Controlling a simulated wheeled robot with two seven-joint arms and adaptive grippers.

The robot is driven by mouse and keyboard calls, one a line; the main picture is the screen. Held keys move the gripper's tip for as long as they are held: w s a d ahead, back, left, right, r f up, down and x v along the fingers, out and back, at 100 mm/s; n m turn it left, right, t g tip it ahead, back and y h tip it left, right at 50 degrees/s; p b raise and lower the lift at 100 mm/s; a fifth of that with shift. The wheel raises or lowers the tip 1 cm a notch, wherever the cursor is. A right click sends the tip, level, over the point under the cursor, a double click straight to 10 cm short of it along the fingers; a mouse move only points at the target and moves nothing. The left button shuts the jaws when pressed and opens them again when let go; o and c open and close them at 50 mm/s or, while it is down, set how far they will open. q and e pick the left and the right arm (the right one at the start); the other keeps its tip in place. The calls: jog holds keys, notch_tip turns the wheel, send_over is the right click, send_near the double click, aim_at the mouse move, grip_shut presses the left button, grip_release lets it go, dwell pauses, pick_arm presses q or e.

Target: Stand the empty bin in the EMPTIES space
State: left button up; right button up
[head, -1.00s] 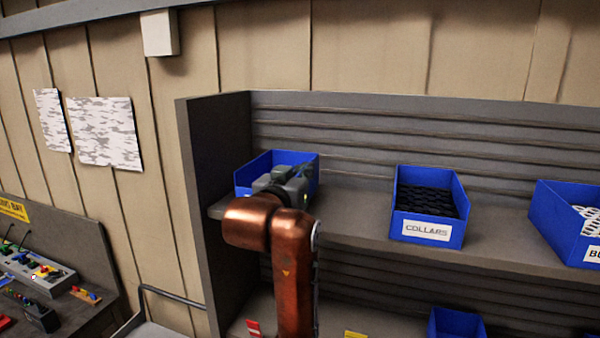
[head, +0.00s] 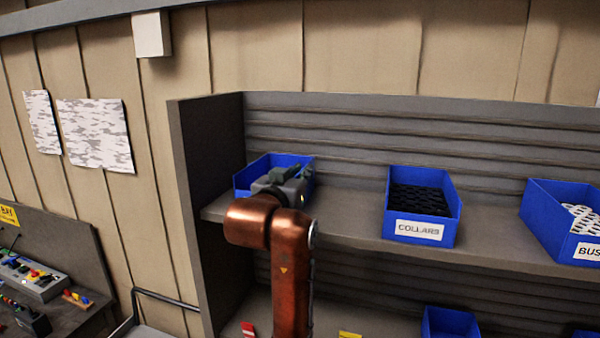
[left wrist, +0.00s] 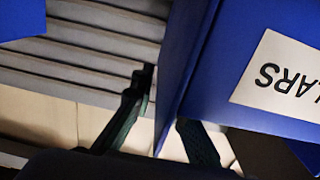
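In the head view a blue bin (head: 257,167) stands at the left end of the upper shelf. My arm hides its front, and I see no contents in the visible part. My left gripper (head: 284,180) is at this bin. In the left wrist view the fingers (left wrist: 167,100) look spread on either side of a blue bin wall (left wrist: 177,85). A gap shows between the left-hand finger and the wall; the other fingertip is partly hidden. An upside-down label (left wrist: 285,75) ending in "LARS" is close by. No EMPTIES marking is readable. My right gripper is out of view.
A COLLARS bin (head: 450,222) with black parts and another bin (head: 548,218) with white rings stand right on the shelf (head: 350,212). Bare shelf separates them from the left bin. The shelf's side panel (head: 207,165) is close on the left. More bins (head: 450,323) show below.

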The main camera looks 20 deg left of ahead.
pick_arm(q)
jog(key=shift+o, duration=1.1)
